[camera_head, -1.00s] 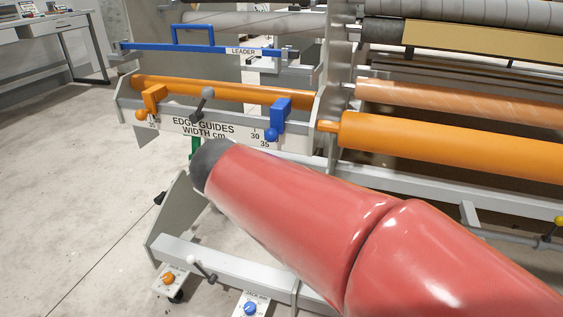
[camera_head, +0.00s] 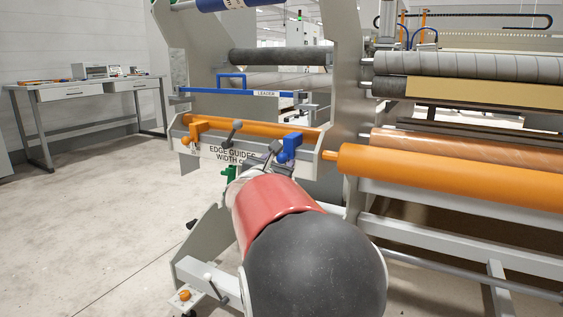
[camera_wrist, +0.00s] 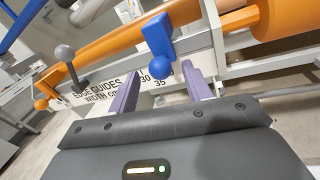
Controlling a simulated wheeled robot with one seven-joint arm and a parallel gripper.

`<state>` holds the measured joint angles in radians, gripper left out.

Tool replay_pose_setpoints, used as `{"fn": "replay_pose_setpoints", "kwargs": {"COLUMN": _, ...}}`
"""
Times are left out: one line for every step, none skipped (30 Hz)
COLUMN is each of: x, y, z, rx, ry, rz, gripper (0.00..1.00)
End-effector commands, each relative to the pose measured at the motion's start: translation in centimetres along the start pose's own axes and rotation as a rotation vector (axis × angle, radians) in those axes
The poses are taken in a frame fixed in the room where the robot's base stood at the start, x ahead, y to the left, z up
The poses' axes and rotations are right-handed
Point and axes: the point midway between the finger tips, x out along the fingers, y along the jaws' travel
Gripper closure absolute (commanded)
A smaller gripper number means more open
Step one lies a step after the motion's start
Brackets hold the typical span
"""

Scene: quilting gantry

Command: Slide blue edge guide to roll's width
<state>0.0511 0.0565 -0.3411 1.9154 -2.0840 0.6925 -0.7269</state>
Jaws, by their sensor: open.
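The blue edge guide (camera_head: 291,145) sits at the right part of the orange bar above the scale plate. In the wrist view the blue guide (camera_wrist: 157,34) has a round blue knob (camera_wrist: 163,69) at its lower end. My gripper (camera_wrist: 163,88) is open, its two fingers spread to either side below the knob, with nothing between them. The scale plate (camera_wrist: 92,92) reads "EDGE GUIDES WIDTH cm", with 30 and 35 near the knob. In the head view my gripper (camera_head: 262,164) shows just left of the blue guide, partly hidden by my arm. I cannot tell whether it touches.
An orange edge guide (camera_head: 195,131) stands at the left of the bar, with a grey-knobbed lever (camera_head: 235,128) between the guides. The blue leader bar (camera_head: 235,93) runs above. A large orange roller (camera_head: 450,176) lies to the right. The floor at left is clear.

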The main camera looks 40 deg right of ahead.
Motion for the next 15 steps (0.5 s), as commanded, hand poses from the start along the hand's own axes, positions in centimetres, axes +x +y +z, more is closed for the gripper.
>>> {"fn": "replay_pose_setpoints", "kwargs": {"x": 0.9, "y": 0.0, "z": -0.1, "rx": -0.001, "ry": 0.001, "rz": -0.002, "gripper": 0.51}}
{"fn": "replay_pose_setpoints", "kwargs": {"x": 1.4, "y": -0.1, "z": -0.1, "rx": 0.0, "ry": -0.001, "rz": -0.002, "gripper": 0.51}}
{"fn": "replay_pose_setpoints", "kwargs": {"x": 1.9, "y": -0.1, "z": -0.1, "rx": -0.001, "ry": 0.001, "rz": -0.001, "gripper": 0.51}}
{"fn": "replay_pose_setpoints", "kwargs": {"x": 2.3, "y": 0.0, "z": -0.1, "rx": -0.001, "ry": 0.0, "rz": -0.001, "gripper": 0.51}}
{"fn": "replay_pose_setpoints", "kwargs": {"x": 2.6, "y": 0.0, "z": 0.0, "rx": 0.0, "ry": -0.001, "rz": -0.001, "gripper": 0.51}}
{"fn": "replay_pose_setpoints", "kwargs": {"x": 3.0, "y": 0.0, "z": -0.1, "rx": 0.0, "ry": 0.0, "rz": -0.001, "gripper": 0.51}}
{"fn": "replay_pose_setpoints", "kwargs": {"x": 3.2, "y": 0.0, "z": -0.1, "rx": 0.001, "ry": 0.001, "rz": 0.0, "gripper": 0.51}}
{"fn": "replay_pose_setpoints", "kwargs": {"x": 3.4, "y": 0.0, "z": 0.0, "rx": 0.002, "ry": 0.001, "rz": 0.0, "gripper": 0.51}}
{"fn": "replay_pose_setpoints", "kwargs": {"x": 3.6, "y": 0.0, "z": 0.0, "rx": 0.002, "ry": 0.001, "rz": 0.001, "gripper": 0.51}}
{"fn": "replay_pose_setpoints", "kwargs": {"x": 3.7, "y": 0.0, "z": 0.0, "rx": 0.003, "ry": 0.001, "rz": 0.001, "gripper": 0.51}}
{"fn": "replay_pose_setpoints", "kwargs": {"x": 3.8, "y": 0.0, "z": 0.0, "rx": 0.003, "ry": 0.001, "rz": 0.001, "gripper": 0.51}}
{"fn": "replay_pose_setpoints", "kwargs": {"x": 3.8, "y": 0.0, "z": 0.0, "rx": 0.003, "ry": 0.001, "rz": 0.001, "gripper": 0.51}}
{"fn": "replay_pose_setpoints", "kwargs": {"x": 3.8, "y": 0.0, "z": 0.0, "rx": 0.003, "ry": 0.001, "rz": 0.001, "gripper": 0.51}}
{"fn": "replay_pose_setpoints", "kwargs": {"x": 3.8, "y": 0.0, "z": 0.0, "rx": 0.003, "ry": 0.001, "rz": 0.001, "gripper": 0.51}}
{"fn": "replay_pose_setpoints", "kwargs": {"x": 3.8, "y": 0.0, "z": 0.0, "rx": 0.003, "ry": 0.001, "rz": 0.001, "gripper": 0.51}}
